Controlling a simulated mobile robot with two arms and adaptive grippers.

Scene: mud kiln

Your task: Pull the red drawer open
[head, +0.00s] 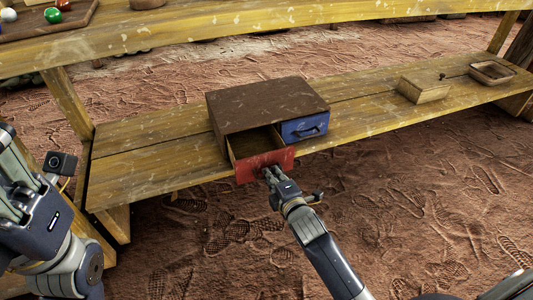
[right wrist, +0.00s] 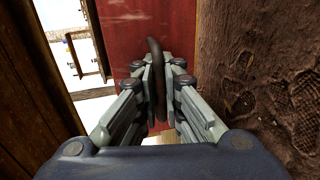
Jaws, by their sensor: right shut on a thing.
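The red drawer (head: 262,166) sits in the left bay of a brown cabinet (head: 260,101) and stands partly open, its empty-looking inside showing behind the red front. My right gripper (head: 272,175) is at the drawer front. In the right wrist view its fingers (right wrist: 157,88) are shut on the dark curved handle (right wrist: 154,50) of the red front (right wrist: 125,38). My left arm is at the left edge of the head view; its fingertips are not clearly seen.
The blue drawer (head: 304,127) beside the red one is shut. The cabinet stands on a low yellow wooden shelf (head: 130,172). A wooden box (head: 422,91) and a small tray (head: 492,72) are farther right.

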